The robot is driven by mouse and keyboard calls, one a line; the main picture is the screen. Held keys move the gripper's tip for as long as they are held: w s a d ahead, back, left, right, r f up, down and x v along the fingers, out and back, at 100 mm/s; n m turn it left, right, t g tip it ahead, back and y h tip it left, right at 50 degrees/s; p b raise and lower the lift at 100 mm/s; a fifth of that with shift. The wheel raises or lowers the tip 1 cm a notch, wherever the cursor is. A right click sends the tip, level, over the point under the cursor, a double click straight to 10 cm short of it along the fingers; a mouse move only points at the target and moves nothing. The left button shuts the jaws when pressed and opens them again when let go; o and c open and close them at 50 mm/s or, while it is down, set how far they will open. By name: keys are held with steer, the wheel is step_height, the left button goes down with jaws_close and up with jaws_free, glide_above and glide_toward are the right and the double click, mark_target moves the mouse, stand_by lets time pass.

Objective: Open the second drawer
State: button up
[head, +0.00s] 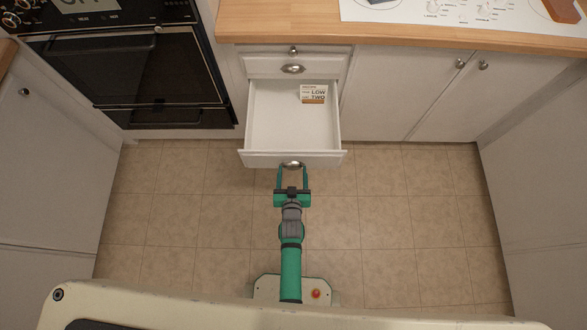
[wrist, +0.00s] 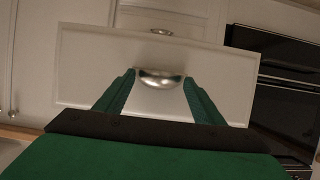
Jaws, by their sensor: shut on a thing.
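A white drawer (head: 262,118) stands pulled far out below other closed fronts in the narrow cabinet column. Its front carries a silver cup handle (head: 292,165), which also shows in the wrist view (wrist: 160,79). My gripper (head: 292,172) is shut on this handle, with one green finger at each side of it; the fingers also show in the wrist view (wrist: 158,88). A small white and orange box with "LOW TWO" print (head: 314,94) lies inside the open drawer, towards the back right. The rest of the drawer floor is bare.
A closed drawer front with a cup handle (head: 293,69) is directly above. A black oven (head: 135,70) is at the left, and closed cabinet doors (head: 400,90) are at the right. The tiled floor (head: 400,210) is clear around my arm.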

steer(key=shift+f, duration=0.1)
steer(key=o, duration=1.5)
steer(key=v, duration=1.1)
steer(key=s+d+r, duration=0.1)
steer(key=s+r, duration=0.4)
steer(key=r, duration=0.3)
steer(key=s+d+r+t, duration=0.1)
steer(key=s+r, duration=0.5)
steer(key=r, duration=0.3)
steer(key=s+d+r+m+t+h, duration=0.1)
steer(key=s+r, duration=0.5)
steer(key=r, duration=0.3)
